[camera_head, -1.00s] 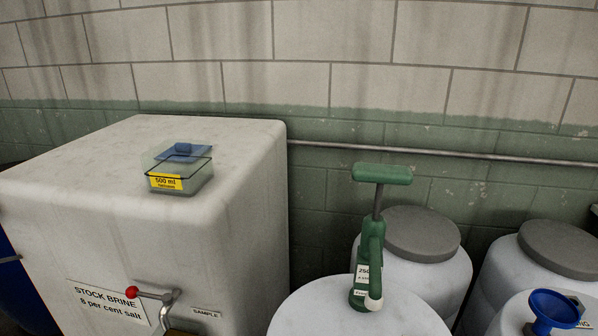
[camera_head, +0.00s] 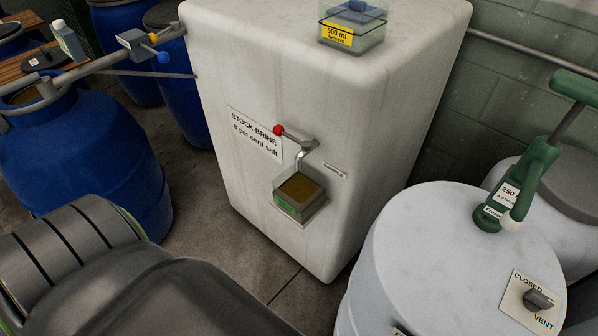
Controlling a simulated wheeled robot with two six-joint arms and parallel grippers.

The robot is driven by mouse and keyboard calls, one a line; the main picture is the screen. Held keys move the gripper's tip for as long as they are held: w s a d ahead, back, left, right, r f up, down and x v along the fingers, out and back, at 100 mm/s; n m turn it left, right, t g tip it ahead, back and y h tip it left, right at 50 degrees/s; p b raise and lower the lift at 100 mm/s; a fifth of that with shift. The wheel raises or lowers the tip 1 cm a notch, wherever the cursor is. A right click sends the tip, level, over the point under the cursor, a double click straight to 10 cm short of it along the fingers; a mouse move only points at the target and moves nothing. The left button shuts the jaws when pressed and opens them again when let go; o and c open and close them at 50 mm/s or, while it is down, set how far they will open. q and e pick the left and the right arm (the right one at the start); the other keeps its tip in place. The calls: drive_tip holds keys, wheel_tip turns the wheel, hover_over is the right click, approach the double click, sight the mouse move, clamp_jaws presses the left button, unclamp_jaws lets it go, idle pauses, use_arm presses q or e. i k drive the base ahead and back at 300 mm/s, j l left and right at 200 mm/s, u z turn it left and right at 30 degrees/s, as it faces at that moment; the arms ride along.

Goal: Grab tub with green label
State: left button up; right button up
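A clear square tub with a green label (camera_head: 302,195) sits on a small ledge on the front of the white stock brine tank, under a tap. It holds brown liquid, and its green label faces down and left. The tap (camera_head: 296,141) has a red-knobbed lever. Another clear tub (camera_head: 352,27) with a blue item inside and a yellow 500 ml label stands on top of the tank. Neither of my grippers is in view.
The white tank (camera_head: 232,62) stands on a dark floor. Blue barrels (camera_head: 92,155) are at the left. A white drum (camera_head: 430,250) with a green hand pump (camera_head: 519,181) and a vent knob is at the right. Floor (camera_head: 232,262) shows clear before the tank.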

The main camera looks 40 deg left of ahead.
sight(298, 193)
drive_tip(key=u, duration=1.1)
